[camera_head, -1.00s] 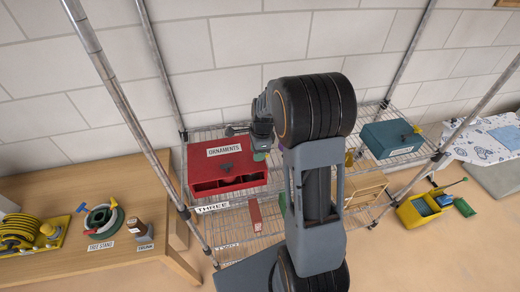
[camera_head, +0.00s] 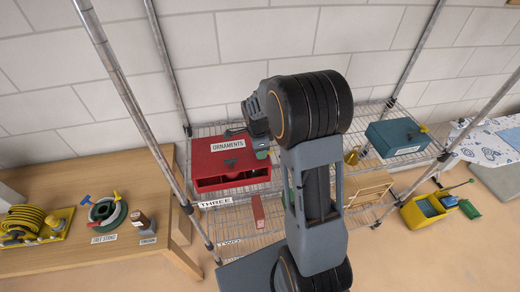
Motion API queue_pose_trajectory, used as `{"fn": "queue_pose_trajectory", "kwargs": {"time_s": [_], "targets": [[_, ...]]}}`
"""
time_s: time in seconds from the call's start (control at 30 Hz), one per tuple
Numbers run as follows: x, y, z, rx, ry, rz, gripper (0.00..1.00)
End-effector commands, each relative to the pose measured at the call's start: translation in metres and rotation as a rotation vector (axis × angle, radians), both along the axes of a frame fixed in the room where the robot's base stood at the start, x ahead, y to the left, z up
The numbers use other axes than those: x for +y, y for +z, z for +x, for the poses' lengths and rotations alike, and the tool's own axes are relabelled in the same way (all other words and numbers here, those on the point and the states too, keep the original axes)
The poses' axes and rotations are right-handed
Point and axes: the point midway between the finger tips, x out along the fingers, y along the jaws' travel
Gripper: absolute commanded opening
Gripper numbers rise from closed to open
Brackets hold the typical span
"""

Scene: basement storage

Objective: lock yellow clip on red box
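The red box (camera_head: 206,166), labelled ORNAMENTS, sits on the upper wire shelf at the left, with a dark open front. A small dark piece (camera_head: 230,162) shows on its front. My gripper (camera_head: 240,131) is at the box's upper right edge, and its fingers are too small and dark to read as open or shut. A small greenish piece (camera_head: 262,154) shows just below it; I cannot tell if it is held. A small yellow item (camera_head: 351,158) stands on the shelf right of my arm. I cannot tell which is the yellow clip. My arm hides the shelf's middle.
A teal box (camera_head: 395,139) with a yellow piece by its right end is on the shelf's right. Metal posts (camera_head: 170,65) frame the shelf. A wooden table (camera_head: 60,180) stands left. A yellow bin (camera_head: 424,208) is on the floor at right, with some clear floor around it.

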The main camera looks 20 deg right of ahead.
Motion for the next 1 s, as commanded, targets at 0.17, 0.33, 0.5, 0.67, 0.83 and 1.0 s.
{"fn": "queue_pose_trajectory", "kwargs": {"time_s": [0.17, 0.33, 0.5, 0.67, 0.83, 1.0], "targets": [[0.0, 0.0, 0.0, 0.0, 0.001, 0.0, 0.53], [0.0, 0.0, 0.0, 0.0, 0.0, 0.0, 0.62], [0.0, 0.001, 0.0, 0.0, 0.0, 0.0, 0.62], [0.001, 0.014, 0.001, -0.004, 0.0, -0.001, 0.62], [0.004, 0.046, 0.002, -0.007, 0.001, -0.001, 0.62], [0.006, 0.081, 0.002, -0.005, 0.0, 0.0, 0.62]]}}
